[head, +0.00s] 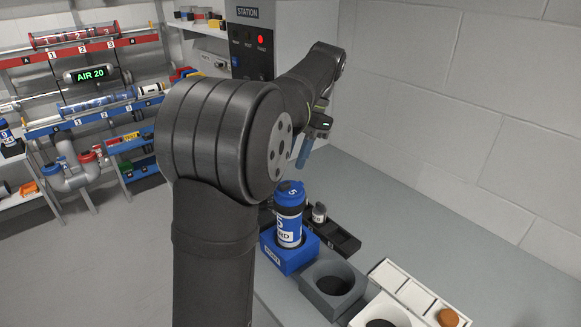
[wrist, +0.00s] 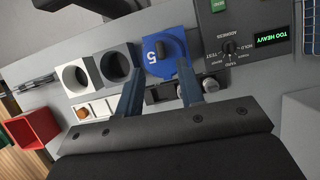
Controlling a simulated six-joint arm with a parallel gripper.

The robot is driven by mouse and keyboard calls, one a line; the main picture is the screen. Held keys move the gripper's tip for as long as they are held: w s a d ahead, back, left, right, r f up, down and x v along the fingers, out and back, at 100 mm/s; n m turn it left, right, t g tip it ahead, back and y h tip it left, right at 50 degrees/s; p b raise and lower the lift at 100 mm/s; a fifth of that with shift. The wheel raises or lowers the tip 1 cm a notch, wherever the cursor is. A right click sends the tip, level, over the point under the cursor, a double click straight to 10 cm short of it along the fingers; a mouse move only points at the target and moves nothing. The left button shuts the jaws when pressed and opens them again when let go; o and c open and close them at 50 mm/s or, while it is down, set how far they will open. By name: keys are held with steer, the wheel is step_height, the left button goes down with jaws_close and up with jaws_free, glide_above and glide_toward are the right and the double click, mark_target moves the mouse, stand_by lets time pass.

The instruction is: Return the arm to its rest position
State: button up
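My gripper (head: 303,155) hangs at the end of my arm, above the bench and a little above the blue canister. In the wrist view its two blue fingers (wrist: 160,70) are spread apart with nothing held between them. The blue canister (head: 289,215) has a white label and a 5 on its cap. It stands upright in the blue holder (head: 287,258), apart from my gripper. The canister's top (wrist: 158,48) also shows in the wrist view beyond the fingertips. My arm's large joint hides part of the bench in the head view.
A grey holder (head: 310,286) and a white holder stand beside the blue one. A small bottle (head: 319,213) sits in a black tray. A station panel (head: 250,50) stands behind my arm; its screen (wrist: 278,38) reads TOO HEAVY. Shelves with tubes are at left.

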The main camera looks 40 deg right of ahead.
steer(key=shift+d+r, duration=0.2)
steer(key=shift+r, duration=0.35)
steer(key=x, duration=0.7)
steer(key=shift+a+f, duration=0.15)
steer(key=shift+f, duration=0.05)
steer(key=shift+s+n, duration=0.15)
steer(key=shift+n, duration=0.25)
